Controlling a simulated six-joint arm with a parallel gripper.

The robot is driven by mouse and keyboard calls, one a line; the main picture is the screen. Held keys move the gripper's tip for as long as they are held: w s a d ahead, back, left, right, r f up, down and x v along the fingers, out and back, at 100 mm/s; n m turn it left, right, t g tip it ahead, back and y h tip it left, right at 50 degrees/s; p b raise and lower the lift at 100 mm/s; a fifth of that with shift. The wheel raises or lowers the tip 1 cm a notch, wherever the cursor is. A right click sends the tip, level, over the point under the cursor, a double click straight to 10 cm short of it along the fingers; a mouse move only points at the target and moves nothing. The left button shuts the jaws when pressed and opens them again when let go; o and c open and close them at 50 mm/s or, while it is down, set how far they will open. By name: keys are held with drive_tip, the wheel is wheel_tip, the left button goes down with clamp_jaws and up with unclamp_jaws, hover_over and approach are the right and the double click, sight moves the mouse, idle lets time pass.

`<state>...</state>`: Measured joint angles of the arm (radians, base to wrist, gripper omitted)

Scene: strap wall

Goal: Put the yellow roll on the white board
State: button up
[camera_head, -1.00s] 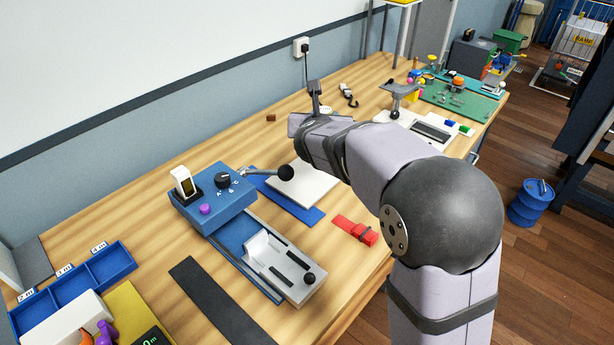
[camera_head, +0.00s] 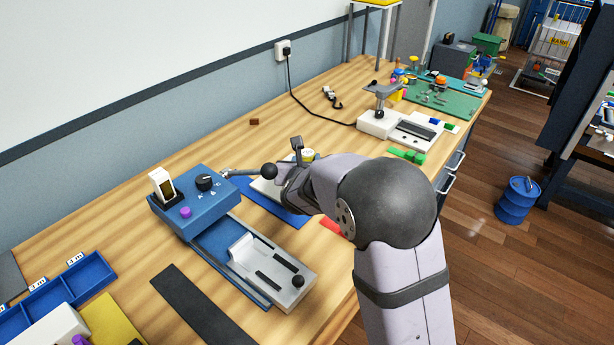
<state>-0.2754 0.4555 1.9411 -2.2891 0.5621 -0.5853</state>
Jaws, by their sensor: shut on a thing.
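The yellow roll (camera_head: 309,154) is a small, pale yellow roll, partly hidden behind my arm. My gripper (camera_head: 299,157) is shut on it, mostly hidden by my wrist. The white board (camera_head: 264,188) lies flat on a blue mat (camera_head: 285,214), right of the blue machine. My wrist and forearm cover much of the board. The gripper and roll appear over or just behind the board's far side. I cannot tell whether the roll touches it.
The blue machine (camera_head: 200,207) has a lever with a black knob (camera_head: 269,171) close to my wrist. A red strap (camera_head: 331,226) lies partly hidden under my arm. A green strap (camera_head: 407,155) and a white press (camera_head: 376,122) stand to the right. The back of the table is mostly clear.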

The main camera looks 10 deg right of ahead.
drive_tip(key=shift+f, duration=2.4)
drive_tip(key=shift+f+b, duration=0.15)
drive_tip(key=shift+b, duration=0.2)
drive_tip(key=o, duration=1)
drive_tip(key=shift+o, duration=0.2)
drive_tip(key=shift+r+p, duration=0.2)
drive_tip(key=shift+p, duration=0.1)
drive_tip(key=b+v, duration=0.1)
drive_tip(key=v, duration=1.1)
drive_tip(key=shift+f, duration=0.1)
